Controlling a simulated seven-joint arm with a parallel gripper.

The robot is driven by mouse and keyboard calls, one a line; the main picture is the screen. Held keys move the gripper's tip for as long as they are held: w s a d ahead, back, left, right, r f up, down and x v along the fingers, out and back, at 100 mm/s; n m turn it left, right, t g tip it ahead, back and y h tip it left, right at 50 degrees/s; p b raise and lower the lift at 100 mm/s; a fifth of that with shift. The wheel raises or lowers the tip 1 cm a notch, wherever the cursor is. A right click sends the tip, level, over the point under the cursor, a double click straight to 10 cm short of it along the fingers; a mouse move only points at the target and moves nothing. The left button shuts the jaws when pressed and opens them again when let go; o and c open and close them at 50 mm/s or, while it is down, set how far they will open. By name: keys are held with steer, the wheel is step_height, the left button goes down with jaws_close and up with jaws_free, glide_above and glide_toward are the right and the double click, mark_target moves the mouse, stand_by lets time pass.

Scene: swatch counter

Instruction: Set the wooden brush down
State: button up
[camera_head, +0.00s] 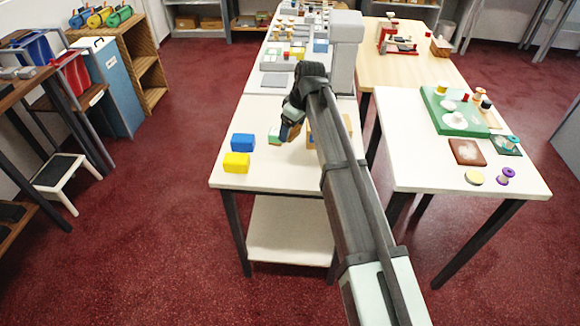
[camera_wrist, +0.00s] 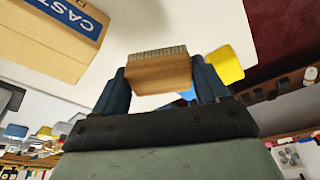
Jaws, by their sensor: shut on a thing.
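The wooden brush (camera_wrist: 160,75) is a pale brown block with short grey bristles along its far edge in the wrist view. My gripper (camera_wrist: 162,84) is shut on it, with one dark blue finger at each side. In the head view my gripper (camera_head: 290,122) is over the left white table (camera_head: 285,178), and the brush there is small and mostly hidden by the hand. White table top shows beyond the brush in the wrist view. I cannot tell whether the brush touches the table or how high it is.
A yellow block (camera_head: 237,162) and a blue block (camera_head: 243,142) lie left of my gripper. A cardboard box (camera_wrist: 55,38) with a blue label is close by, partly hidden behind my arm in the head view.

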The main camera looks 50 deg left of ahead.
mark_target(288, 166)
steer(key=shift+s+d+f+n+g, duration=0.1)
steer(key=shift+s+d+n+g, duration=0.2)
steer(key=shift+s+d+n, duration=0.6)
steer(key=n, duration=0.4)
steer(key=shift+d+g, duration=0.1)
steer(key=shift+g, duration=0.3)
steer(key=shift+h, duration=0.3)
steer(key=shift+f, duration=5.05)
steer(key=shift+f, duration=0.1)
steer(key=o, duration=1)
steer(key=shift+o, duration=0.2)
steer(key=v, duration=1.2)
